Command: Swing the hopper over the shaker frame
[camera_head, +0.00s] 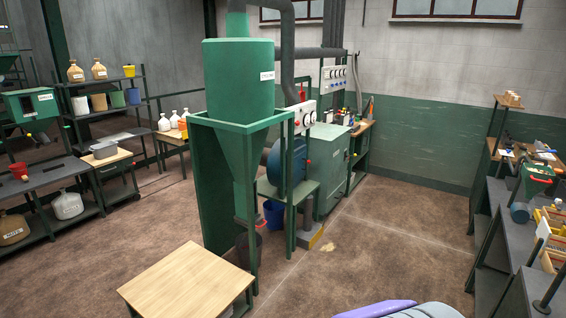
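A tall green cylinder with a cone below it (239,85) stands in a green frame (213,180) at the centre. It has a small label that I cannot read clearly. A small green funnel-shaped bin with a red handle (535,182) is at the right edge, on or above the dark bench there. I cannot tell which of these is the hopper. I cannot pick out a shaker frame with certainty. My gripper is not in view.
A wooden-topped table (188,284) stands in front of the green frame. A dark bench with trays (505,236) runs along the right edge. Shelves with jugs and tubs (110,95) line the left. The brown floor (395,225) right of centre is open.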

